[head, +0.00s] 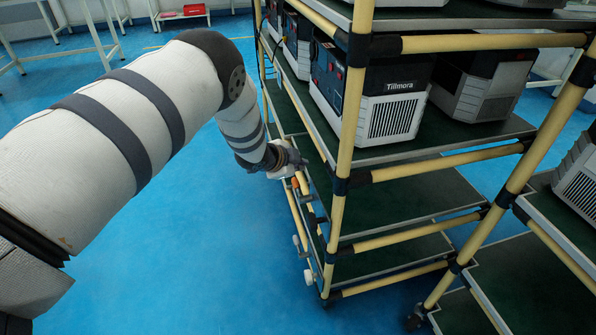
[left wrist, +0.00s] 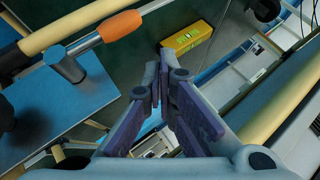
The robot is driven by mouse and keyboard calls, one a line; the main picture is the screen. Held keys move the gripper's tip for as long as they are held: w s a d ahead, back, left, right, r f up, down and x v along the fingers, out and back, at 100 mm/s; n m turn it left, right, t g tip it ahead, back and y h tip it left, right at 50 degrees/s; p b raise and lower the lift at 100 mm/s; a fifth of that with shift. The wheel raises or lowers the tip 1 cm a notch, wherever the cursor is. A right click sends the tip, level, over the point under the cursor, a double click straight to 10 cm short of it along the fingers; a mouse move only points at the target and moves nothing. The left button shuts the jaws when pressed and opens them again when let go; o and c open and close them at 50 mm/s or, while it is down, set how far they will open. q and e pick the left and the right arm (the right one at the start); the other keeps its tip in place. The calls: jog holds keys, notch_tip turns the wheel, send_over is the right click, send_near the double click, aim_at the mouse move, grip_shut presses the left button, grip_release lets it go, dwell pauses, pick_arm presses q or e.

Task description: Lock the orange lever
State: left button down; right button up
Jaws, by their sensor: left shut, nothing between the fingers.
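The orange lever (left wrist: 120,26) shows in the left wrist view at upper left, as an orange grip on a thin metal rod beside a pale yellow rack pipe. In the head view a small orange patch of it (head: 294,183) shows just below my left gripper (head: 298,158), at the left side of the rack. In the left wrist view my left gripper (left wrist: 156,75) has its fingers together with nothing between them. Its tips are apart from the lever, to the lower right of it in the picture. My right gripper is not in view.
The rack (head: 345,150) of yellow pipes holds several grey and blue machines (head: 390,105) on its upper shelves; lower shelves are empty. A second rack (head: 500,195) stands at right. A yellow block (left wrist: 187,38) lies beyond my fingertips. Blue floor (head: 190,250) is clear at left.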

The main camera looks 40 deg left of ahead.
pick_arm(q)
jog(key=s+a+r+p, duration=0.1)
jog(key=s+r, duration=0.1)
jog(key=r, duration=0.3)
jog(key=s+a+r+p, duration=0.1)
jog(key=s+a+r, duration=0.1)
jog(key=r, duration=0.2)
jog(key=shift+a+r, duration=0.3)
jog(key=shift+r, duration=0.05)
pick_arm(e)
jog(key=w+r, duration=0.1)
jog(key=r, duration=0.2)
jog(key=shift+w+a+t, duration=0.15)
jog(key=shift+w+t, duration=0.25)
